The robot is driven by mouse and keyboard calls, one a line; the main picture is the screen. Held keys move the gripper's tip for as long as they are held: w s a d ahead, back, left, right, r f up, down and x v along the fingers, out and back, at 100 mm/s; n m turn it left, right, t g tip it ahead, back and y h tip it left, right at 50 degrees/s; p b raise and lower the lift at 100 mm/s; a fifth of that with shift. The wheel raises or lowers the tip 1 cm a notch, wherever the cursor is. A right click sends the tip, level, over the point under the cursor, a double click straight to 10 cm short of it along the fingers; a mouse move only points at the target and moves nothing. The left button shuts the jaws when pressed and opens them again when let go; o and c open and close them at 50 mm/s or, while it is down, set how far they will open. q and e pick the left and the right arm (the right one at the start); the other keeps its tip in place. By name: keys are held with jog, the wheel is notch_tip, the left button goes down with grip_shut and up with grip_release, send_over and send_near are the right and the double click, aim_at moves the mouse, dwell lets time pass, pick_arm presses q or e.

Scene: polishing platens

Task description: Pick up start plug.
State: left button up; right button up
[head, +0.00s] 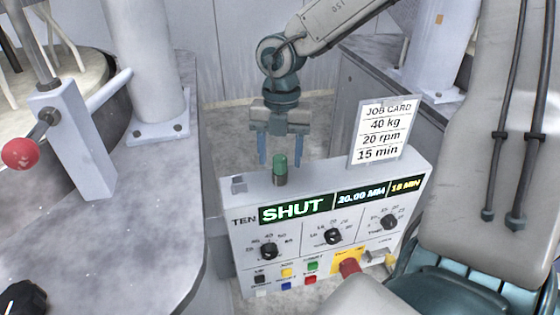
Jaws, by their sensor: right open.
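The start plug, a small green-topped cylinder with a grey lower part (280,168), stands upright on the top face of the grey control box (240,212), near its left end. My right gripper (281,160) points down over the box with its two blue fingers apart. In the picture one finger is left of the plug and one right of it, with the fingertips about level with its green top. I see no contact, and cannot tell whether the fingers are around the plug or slightly behind it. My left gripper is out of view.
A job card (384,130) stands at the back right of the box, beside my right gripper. The box front has a lit display reading SHUT (293,209), dials (333,236) and a red knob (349,267). A red-balled lever (20,153) stands on the left bench (130,235).

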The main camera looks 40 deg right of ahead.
jog(key=shift+f, duration=0.75)
jog(key=shift+a, duration=0.1)
jog(key=c, duration=1.1)
jog(key=shift+o, duration=0.2)
jog(key=shift+r, duration=0.1)
